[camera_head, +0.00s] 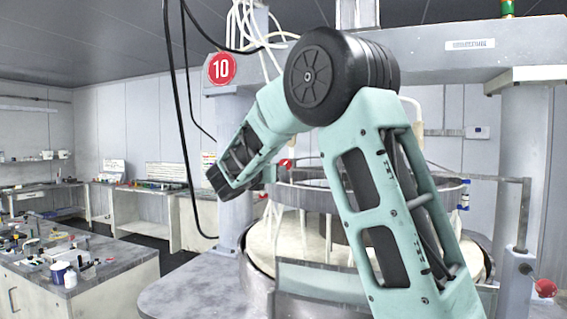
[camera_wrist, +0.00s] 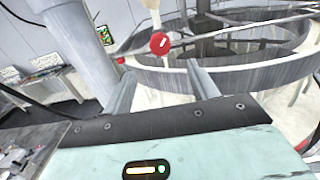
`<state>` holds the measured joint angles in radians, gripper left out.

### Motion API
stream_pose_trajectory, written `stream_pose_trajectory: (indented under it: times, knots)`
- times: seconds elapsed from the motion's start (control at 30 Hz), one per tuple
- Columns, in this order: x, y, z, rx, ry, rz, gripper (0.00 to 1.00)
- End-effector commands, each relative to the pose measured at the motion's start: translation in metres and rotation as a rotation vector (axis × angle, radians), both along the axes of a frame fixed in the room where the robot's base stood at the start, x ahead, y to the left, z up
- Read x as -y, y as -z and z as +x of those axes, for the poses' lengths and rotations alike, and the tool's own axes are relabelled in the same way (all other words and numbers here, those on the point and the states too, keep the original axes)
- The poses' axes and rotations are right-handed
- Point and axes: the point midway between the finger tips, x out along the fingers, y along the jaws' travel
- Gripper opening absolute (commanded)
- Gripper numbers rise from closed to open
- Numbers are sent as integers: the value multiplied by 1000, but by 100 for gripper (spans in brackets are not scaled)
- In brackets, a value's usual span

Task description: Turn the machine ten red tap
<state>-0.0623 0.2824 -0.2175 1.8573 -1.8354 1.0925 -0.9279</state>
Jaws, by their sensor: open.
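The machine bears a round red sign with a white 10 (camera_head: 222,69) on its column at upper left. A small round red tap with a white mark (camera_head: 285,163) shows by the ring rim, just right of my forearm's end. In the wrist view the red tap (camera_wrist: 159,43) lies ahead of and between my gripper's two fingers (camera_wrist: 161,70), slightly beyond the tips. The fingers are apart, with nothing between them. A gap to the tap seems to remain, but its depth is hard to judge. In the head view my fingers cannot be made out clearly.
The metal ring (camera_wrist: 225,72) curves around the platen behind the tap. Another red knob (camera_head: 545,288) is on a post at lower right. Black cables (camera_head: 170,100) hang left of the column. A cluttered bench (camera_head: 110,280) stands at lower left.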

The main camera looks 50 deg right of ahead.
Motion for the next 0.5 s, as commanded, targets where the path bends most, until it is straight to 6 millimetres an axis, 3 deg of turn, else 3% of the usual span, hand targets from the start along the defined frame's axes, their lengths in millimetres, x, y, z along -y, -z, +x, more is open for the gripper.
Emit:
stream_pose_trajectory:
  times: [0.5]
  knots:
    - [100, -3, 41, -2, 3, 2, 59]
